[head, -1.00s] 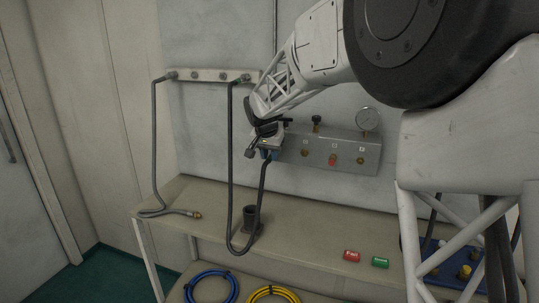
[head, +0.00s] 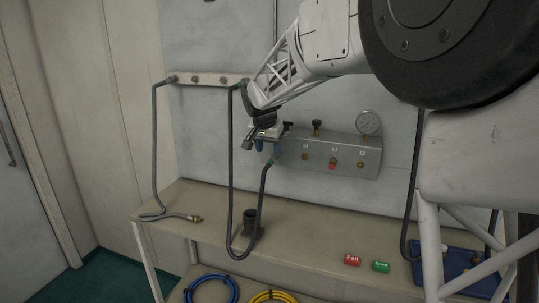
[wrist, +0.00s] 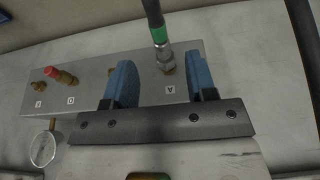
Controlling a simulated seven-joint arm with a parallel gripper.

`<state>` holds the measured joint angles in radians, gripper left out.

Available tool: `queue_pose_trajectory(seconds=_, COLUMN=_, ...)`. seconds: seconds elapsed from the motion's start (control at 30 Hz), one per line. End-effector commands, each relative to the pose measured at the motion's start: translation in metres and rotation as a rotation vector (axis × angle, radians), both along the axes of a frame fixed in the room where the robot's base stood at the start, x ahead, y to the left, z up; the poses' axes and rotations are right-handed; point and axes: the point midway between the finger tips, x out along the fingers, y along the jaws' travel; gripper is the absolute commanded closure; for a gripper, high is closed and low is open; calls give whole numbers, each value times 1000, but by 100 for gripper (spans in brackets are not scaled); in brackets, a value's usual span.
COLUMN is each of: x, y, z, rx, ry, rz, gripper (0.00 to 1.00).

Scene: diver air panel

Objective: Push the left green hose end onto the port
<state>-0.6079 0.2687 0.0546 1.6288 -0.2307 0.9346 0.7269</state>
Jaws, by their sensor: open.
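The left green hose end, a dark hose with a green band (wrist: 161,34) and a metal fitting, stands at the port marked A (wrist: 168,69) on the grey panel (wrist: 135,75). The fitting meets the port; I cannot tell if it is fully seated. My gripper (wrist: 160,80) is open, with one blue finger on each side of the hose end and clear space between. In the head view my gripper (head: 268,148) is at the panel's left end and hides most of that port. The hose (head: 265,195) hangs below it in a loop.
A red-capped port (head: 332,165) and a gauge (head: 368,123) are further right on the panel. Another hose end (head: 194,218) lies on the bench (head: 300,225).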

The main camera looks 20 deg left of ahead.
Motion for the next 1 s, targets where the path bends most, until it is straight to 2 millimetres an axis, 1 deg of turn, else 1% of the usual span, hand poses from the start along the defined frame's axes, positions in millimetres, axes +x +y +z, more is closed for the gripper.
queue_pose_trajectory(seconds=0.03, x=-2, y=0, z=7, rx=1, ry=-2, rz=0, gripper=49)
queue_pose_trajectory(seconds=0.1, x=-5, y=0, z=14, rx=0, ry=0, rz=0, gripper=49)
queue_pose_trajectory(seconds=0.3, x=-9, y=0, z=27, rx=0, ry=-1, rz=0, gripper=49)
queue_pose_trajectory(seconds=0.87, x=-10, y=-1, z=29, rx=0, ry=0, rz=-1, gripper=49)
queue_pose_trajectory(seconds=1.0, x=-12, y=-9, z=31, rx=-1, ry=1, rz=-1, gripper=49)
